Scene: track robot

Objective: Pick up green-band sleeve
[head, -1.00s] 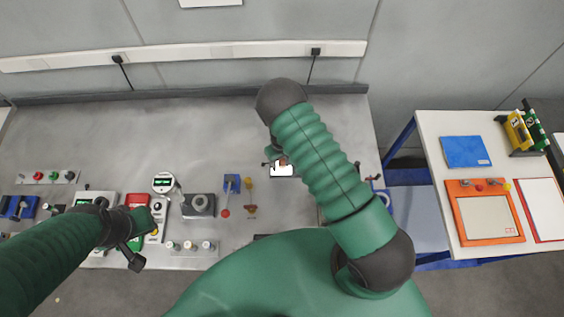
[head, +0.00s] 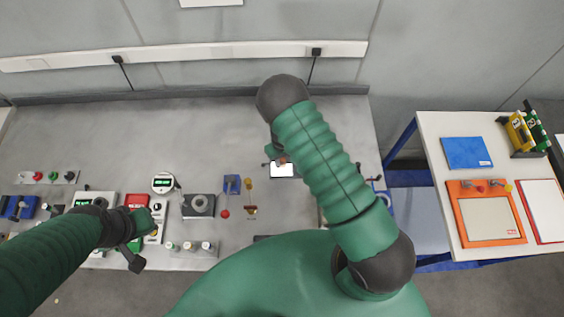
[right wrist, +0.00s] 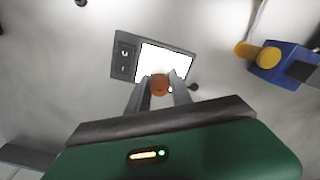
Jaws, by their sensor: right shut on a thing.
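My right gripper (right wrist: 160,92) is shut on a small round copper-brown piece (right wrist: 159,85), above or in front of a lit white screen (right wrist: 165,62). No green band shows on the piece from this angle. In the head view the gripper is mostly hidden by my arm, with the screen (head: 284,170) just below it. Several small pale cylinders stand at the bench front, one of them greenish (head: 172,246); their bands are too small to tell. My left gripper (head: 135,258) hangs over the bench's left front; its jaws are unclear.
The grey bench (head: 110,140) is clear towards its back. A blue block (head: 232,184), a grey round-topped fixture (head: 199,206) and a round gauge (head: 163,183) stand mid-bench. A white side table (head: 440,135) at right holds an orange tray (head: 463,235) and a blue panel (head: 466,152).

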